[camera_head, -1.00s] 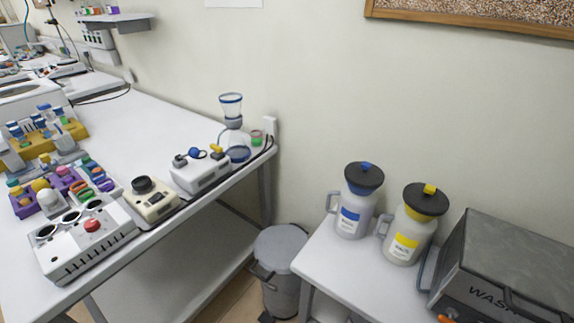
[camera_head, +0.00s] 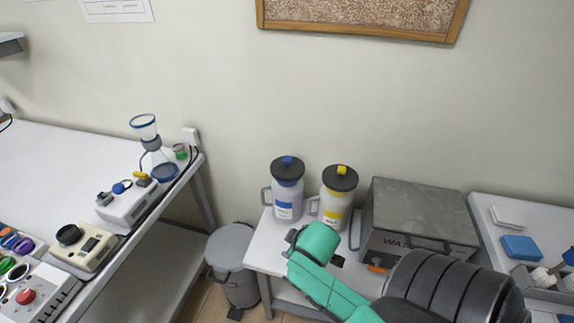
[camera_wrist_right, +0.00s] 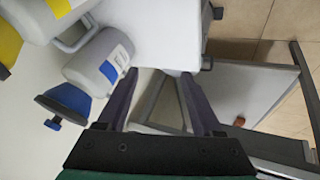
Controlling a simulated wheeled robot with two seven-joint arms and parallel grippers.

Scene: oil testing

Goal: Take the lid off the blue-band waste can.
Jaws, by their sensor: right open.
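The blue-band waste can (camera_head: 285,208) stands upright on the small white table, a white jug with a blue label and a side handle. Its dark lid with a blue knob (camera_head: 288,169) is on top. In the right wrist view the can (camera_wrist_right: 98,66) lies to the left of the fingers, with its lid (camera_wrist_right: 66,104) at lower left. My right gripper (camera_wrist_right: 160,73) is open and empty, apart from the can. In the head view my teal right wrist is in front of the table, and the fingers are mostly hidden. My left gripper is out of view.
A yellow-band can (camera_head: 334,208) stands close to the right of the blue one. A grey wash box (camera_head: 420,215) is further right. A grey bin (camera_head: 232,262) stands on the floor left of the small table (camera_head: 262,250). A bench with instruments is at left.

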